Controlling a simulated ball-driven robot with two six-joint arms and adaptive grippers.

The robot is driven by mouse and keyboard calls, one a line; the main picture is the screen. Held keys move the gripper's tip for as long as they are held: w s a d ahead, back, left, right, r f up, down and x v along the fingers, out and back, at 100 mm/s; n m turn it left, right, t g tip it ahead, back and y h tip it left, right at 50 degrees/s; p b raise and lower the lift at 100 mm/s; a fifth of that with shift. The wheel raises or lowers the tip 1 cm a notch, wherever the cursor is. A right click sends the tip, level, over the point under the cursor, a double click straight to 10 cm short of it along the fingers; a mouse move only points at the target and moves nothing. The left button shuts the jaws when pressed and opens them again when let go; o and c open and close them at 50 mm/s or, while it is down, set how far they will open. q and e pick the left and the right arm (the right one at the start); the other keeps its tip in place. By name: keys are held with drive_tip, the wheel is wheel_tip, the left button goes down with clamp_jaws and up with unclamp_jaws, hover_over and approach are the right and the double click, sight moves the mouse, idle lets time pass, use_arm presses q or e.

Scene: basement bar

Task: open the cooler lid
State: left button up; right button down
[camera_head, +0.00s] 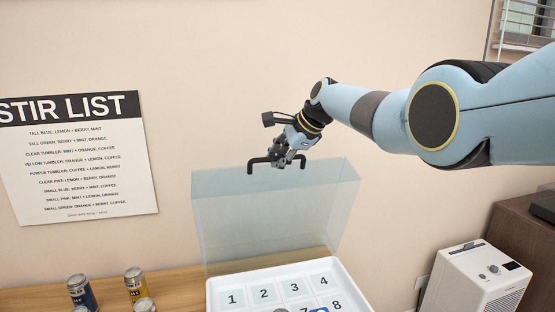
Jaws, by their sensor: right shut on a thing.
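The cooler lid (270,217) is a clear bluish panel standing raised, nearly upright, at the back of the white cooler (216,293). A black handle (250,168) is on the lid's top edge. My right gripper (283,160), on the blue arm coming in from the right, is shut on the handle. The cooler's inside shows numbered compartments, with a blue item in one near the front edge of the view. The front part of the cooler is cut off by the bottom of the view. My left gripper is not in view.
Several small jars, one dark blue (81,292) and one yellow (136,284), stand on the wooden counter (30,299) left of the cooler. A poster (80,160) hangs on the wall behind. A white appliance (474,281) stands at the lower right.

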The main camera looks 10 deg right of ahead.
drive_tip(key=shift+r, duration=0.25)
drive_tip(key=c, duration=1.3)
unclamp_jaws()
drive_tip(key=shift+f, duration=0.1)
drive_tip(key=shift+c, duration=0.2)
drive_tip(key=shift+s, duration=0.1)
drive_tip(key=v, duration=1.2)
